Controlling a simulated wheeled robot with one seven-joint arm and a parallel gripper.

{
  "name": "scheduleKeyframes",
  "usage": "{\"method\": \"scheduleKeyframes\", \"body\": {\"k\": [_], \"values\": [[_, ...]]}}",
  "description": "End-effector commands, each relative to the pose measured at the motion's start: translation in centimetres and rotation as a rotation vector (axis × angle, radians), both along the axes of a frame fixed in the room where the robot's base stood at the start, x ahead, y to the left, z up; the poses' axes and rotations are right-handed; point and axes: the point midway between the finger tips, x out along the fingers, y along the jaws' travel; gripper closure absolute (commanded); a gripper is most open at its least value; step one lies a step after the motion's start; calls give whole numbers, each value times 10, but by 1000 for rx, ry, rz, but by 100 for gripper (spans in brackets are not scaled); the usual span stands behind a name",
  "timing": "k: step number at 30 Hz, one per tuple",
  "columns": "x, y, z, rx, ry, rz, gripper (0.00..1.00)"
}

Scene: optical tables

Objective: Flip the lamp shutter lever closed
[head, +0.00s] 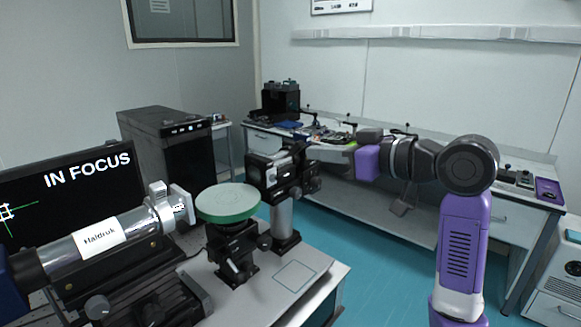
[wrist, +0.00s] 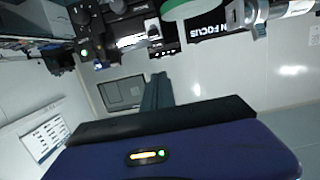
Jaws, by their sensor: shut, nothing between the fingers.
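A black housing on a silver post (head: 283,222) stands at the middle of the near table, right of a round green-rimmed disc (head: 228,203). It may be the lamp; I cannot make out its shutter lever or the lever's position. My gripper (head: 322,151) is shut and empty. In the head view it reaches in from the right, close to the housing's upper right side; whether it touches is unclear.
A silver tube labelled Haldruk (head: 100,240) lies left of the disc, before a monitor (head: 75,180) reading IN FOCUS. A black cabinet (head: 165,140) stands behind. A cluttered bench (head: 400,145) runs along the back wall. The near table's front right corner (head: 325,268) is clear.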

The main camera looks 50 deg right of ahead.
Motion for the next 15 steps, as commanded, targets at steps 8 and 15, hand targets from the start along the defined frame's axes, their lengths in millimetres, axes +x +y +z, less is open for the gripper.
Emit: {"method": "scheduleKeyframes", "body": {"k": [8, 15], "values": [[9, 0, -1, 2, 1, 0, 100], [48, 2, -8, 3, 2, 1, 100]]}}
